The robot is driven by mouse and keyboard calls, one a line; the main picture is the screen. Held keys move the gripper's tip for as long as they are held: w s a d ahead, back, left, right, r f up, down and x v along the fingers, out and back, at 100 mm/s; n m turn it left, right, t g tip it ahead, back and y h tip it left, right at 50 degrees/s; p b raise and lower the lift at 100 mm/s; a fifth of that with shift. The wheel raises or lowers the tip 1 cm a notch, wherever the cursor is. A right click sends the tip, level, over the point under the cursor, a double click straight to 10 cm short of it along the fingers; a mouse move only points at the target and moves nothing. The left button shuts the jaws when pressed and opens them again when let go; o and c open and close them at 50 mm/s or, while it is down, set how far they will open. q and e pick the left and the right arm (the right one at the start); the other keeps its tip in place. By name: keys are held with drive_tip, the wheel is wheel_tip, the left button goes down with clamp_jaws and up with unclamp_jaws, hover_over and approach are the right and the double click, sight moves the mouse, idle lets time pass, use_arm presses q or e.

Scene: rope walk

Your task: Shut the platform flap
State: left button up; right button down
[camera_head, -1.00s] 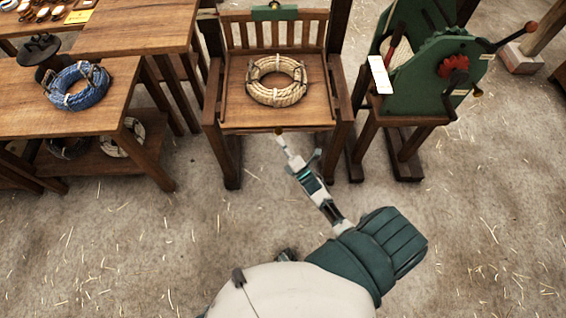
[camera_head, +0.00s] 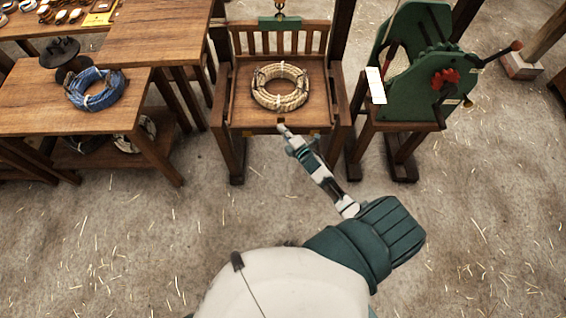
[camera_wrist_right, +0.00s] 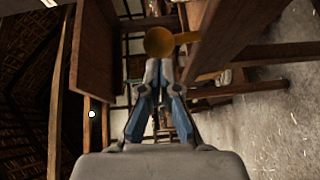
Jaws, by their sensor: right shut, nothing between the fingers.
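The wooden platform (camera_head: 243,107) has a slatted back rail and a coil of tan rope (camera_head: 281,86) on its deck. The flap shows only as a thin wooden edge (camera_head: 252,129) along the platform's front; I cannot tell its exact angle. My right gripper (camera_head: 283,129) is shut and empty, its tip at the middle of that front edge. In the right wrist view a round brass knob (camera_wrist_right: 159,42) is just ahead of the shut fingertips (camera_wrist_right: 157,66); I cannot tell whether they touch. My left gripper is not in view.
A wooden table (camera_head: 40,110) with a blue rope coil (camera_head: 95,90) stands on the left. A green machine (camera_head: 425,80) with a crank stands close on the right. The straw-strewn floor (camera_head: 120,240) in front is clear.

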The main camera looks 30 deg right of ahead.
drive_tip(key=shift+w+d+r+p, duration=0.3)
drive_tip(key=shift+w+d+p, duration=0.2)
drive_tip(key=shift+w, duration=0.3)
drive_tip(key=shift+r, duration=0.2)
